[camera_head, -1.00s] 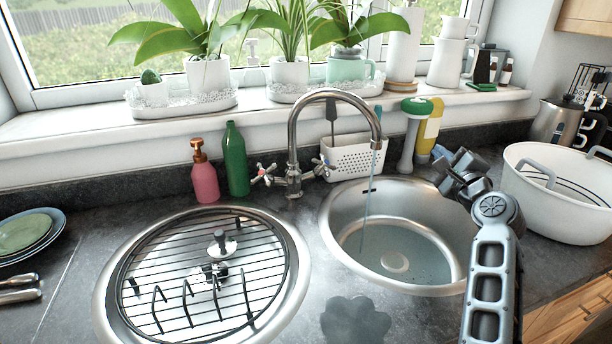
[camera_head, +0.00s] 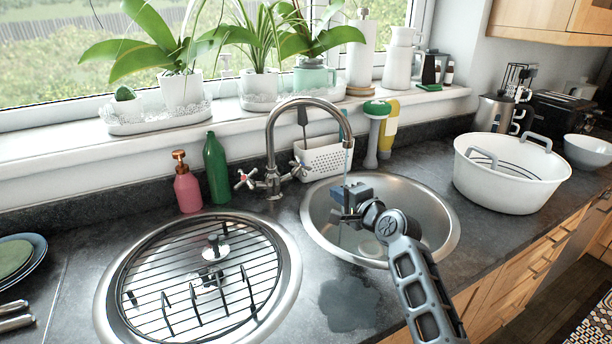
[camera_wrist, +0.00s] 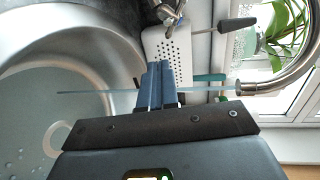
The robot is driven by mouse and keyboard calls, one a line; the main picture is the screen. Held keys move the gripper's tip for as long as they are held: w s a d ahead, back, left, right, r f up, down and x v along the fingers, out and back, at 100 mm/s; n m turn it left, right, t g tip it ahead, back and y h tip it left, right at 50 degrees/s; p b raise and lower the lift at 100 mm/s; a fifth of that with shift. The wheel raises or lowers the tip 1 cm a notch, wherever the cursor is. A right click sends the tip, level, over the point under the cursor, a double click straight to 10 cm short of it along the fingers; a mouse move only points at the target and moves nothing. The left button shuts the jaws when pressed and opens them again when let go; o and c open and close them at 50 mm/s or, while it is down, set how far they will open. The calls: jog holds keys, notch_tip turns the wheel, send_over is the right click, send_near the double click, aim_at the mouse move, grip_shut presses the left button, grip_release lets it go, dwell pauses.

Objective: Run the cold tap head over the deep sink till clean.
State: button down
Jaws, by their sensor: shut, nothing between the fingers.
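The chrome tap (camera_head: 308,101) has a tall arched spout over the deep round sink (camera_head: 437,205). It carries two cross-shaped heads: a left one (camera_head: 245,180) with a reddish mark and a right one (camera_head: 300,169), whose mark is too small to read. A thin water stream (camera_head: 346,160) falls from the spout; it also shows in the wrist view (camera_wrist: 100,92). My gripper (camera_head: 345,198) is over the deep sink, beside or in the stream; contact is unclear. Its blue fingers (camera_wrist: 158,85) are shut and empty. My gripper and arm hide part of the basin.
A wire rack (camera_head: 200,275) covers the left round sink. A pink soap bottle (camera_head: 187,188), green bottle (camera_head: 216,170), white caddy (camera_head: 322,158) and brushes stand behind. A white tub (camera_head: 510,180) is at the right. A wet patch (camera_head: 347,303) lies in front.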

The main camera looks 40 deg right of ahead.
jog(key=b, duration=0.4)
send_near(301, 167)
jog(key=w+d+f, duration=0.3)
jog(key=d+f, duration=0.1)
jog(key=shift+w+d+r+b, duration=0.15)
jog(key=shift+w+b, duration=0.1)
jog(key=shift+w, duration=0.55)
jog(key=shift+w+d+r+b, duration=0.15)
jog(key=shift+w+b, duration=0.1)
jog(key=shift+w, duration=0.55)
jog(key=shift+w+d+f+b, duration=0.15)
jog(key=shift+w+d+b, duration=0.05)
jog(key=shift+d+b, duration=0.2)
jog(key=shift+w+d, duration=0.3)
jog(key=shift+d, duration=0.05)
jog(key=shift+w+d, duration=0.15)
jog(key=shift+d, duration=0.05)
